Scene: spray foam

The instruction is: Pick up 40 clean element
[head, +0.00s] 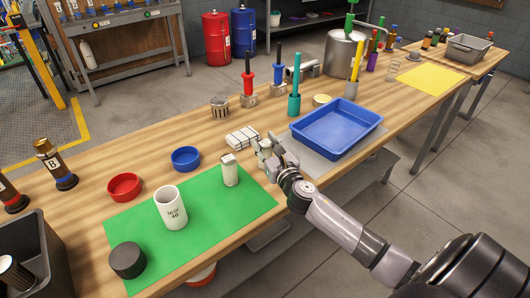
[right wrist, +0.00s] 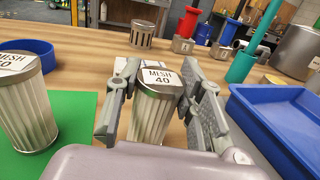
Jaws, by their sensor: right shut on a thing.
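A pleated metal filter element (right wrist: 158,95) with a white "MESH 40" label on its top is between the fingers of my right gripper (right wrist: 160,110), which is shut on it. In the head view my right gripper (head: 268,148) is just right of the green mat, and its fingers mostly hide this element. A similar element (head: 229,170) stands upright on the green mat (head: 205,230); in the right wrist view it (right wrist: 25,110) also has a "40" label. My left gripper is not in view.
A blue tray (head: 337,128) is right of my right gripper. A white bundle (head: 242,137) lies just behind it. Blue (head: 186,158) and red (head: 125,187) rings, a black cylinder (head: 128,260) and a slotted metal can (head: 220,107) are on the bench. Brushes stand at the back.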

